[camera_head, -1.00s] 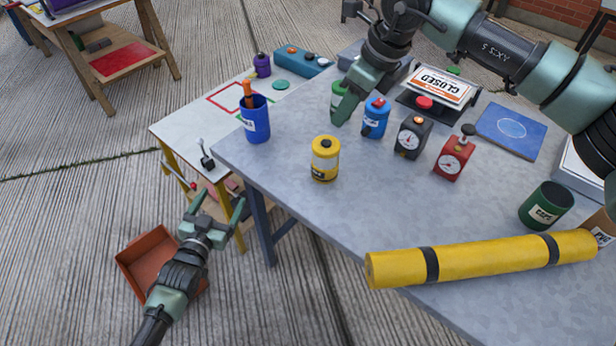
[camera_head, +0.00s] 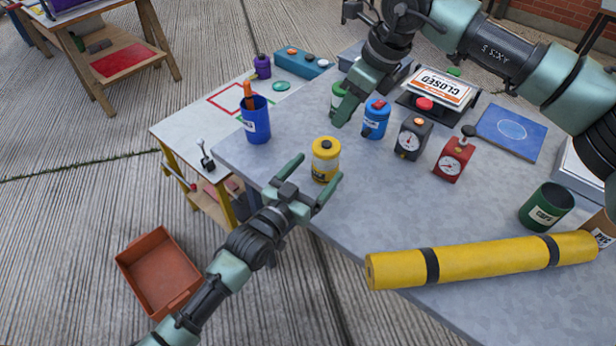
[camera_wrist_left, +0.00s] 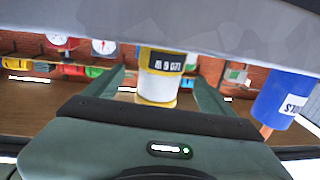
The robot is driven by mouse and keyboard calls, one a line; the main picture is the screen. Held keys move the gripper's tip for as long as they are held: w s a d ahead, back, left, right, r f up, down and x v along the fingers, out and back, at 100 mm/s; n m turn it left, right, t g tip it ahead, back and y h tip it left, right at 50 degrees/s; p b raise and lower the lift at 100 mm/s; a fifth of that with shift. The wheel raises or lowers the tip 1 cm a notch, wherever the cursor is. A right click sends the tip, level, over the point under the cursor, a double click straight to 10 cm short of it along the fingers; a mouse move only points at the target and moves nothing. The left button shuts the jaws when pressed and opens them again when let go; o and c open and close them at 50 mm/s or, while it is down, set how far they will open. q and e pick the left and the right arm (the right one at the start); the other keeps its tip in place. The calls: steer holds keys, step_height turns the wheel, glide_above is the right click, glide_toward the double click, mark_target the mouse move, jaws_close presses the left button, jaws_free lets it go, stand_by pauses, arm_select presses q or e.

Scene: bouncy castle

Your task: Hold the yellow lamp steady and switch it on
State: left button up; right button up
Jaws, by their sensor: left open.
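The yellow lamp (camera_head: 325,162) stands upright on the grey table, with a yellow top, a pale middle and a dark knob on top. My left gripper (camera_head: 318,169) is open at the table's near-left edge, its fingertips reaching toward either side of the lamp. In the left wrist view the lamp (camera_wrist_left: 161,82) appears upside down between the two spread fingers, with visible gaps to both.
Right of the lamp stand a blue canister (camera_head: 376,120), a black gauge (camera_head: 410,138) and a red gauge (camera_head: 453,158). A blue cup (camera_head: 256,128) stands left. A yellow roll (camera_head: 490,260) lies in front. An orange bin (camera_head: 158,268) is on the floor.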

mark_target(326, 159)
arm_select(q)
steer(key=shift+x, duration=2.65)
steer(key=c, duration=1.8)
jaws_close()
arm_select(e)
jaws_close()
